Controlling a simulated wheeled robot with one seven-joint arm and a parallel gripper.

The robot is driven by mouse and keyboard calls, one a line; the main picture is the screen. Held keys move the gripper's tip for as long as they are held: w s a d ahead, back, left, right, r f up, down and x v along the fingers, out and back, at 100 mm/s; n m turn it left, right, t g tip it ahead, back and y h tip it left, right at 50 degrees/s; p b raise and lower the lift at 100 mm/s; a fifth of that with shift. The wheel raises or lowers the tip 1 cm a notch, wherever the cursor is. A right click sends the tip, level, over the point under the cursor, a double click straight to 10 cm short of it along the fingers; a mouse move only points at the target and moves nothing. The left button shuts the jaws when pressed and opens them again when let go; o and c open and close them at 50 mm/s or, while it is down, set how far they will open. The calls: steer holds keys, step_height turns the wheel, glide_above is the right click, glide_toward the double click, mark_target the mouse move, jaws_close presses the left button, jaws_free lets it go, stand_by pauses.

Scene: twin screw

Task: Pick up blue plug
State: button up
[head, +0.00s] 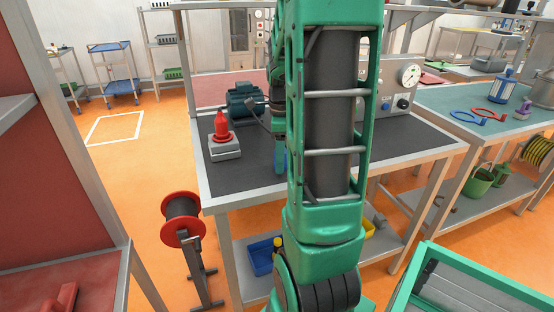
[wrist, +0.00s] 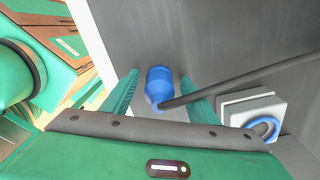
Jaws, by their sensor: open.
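The blue plug (wrist: 159,84) shows in the wrist view as a rounded blue body on the dark grey bench top (wrist: 222,35). A dark cable or rod runs from near its lower end to the right. My gripper (wrist: 158,76) is open, with one green finger on each side of the plug. I see a gap at each side, but cannot tell the height of the fingers over the bench. In the head view a blue patch (head: 280,160) shows beside my arm, which hides most of that area.
A pale box with a blue ring (wrist: 268,126) stands right of my gripper. A red plug (head: 222,126) stands on a grey box at the bench's left. A dark green motor (head: 243,100) is behind it. A gauge panel (head: 400,88) stands at the back right.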

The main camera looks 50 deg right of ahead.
steer(key=c, duration=1.1)
steer(key=shift+r, duration=0.15)
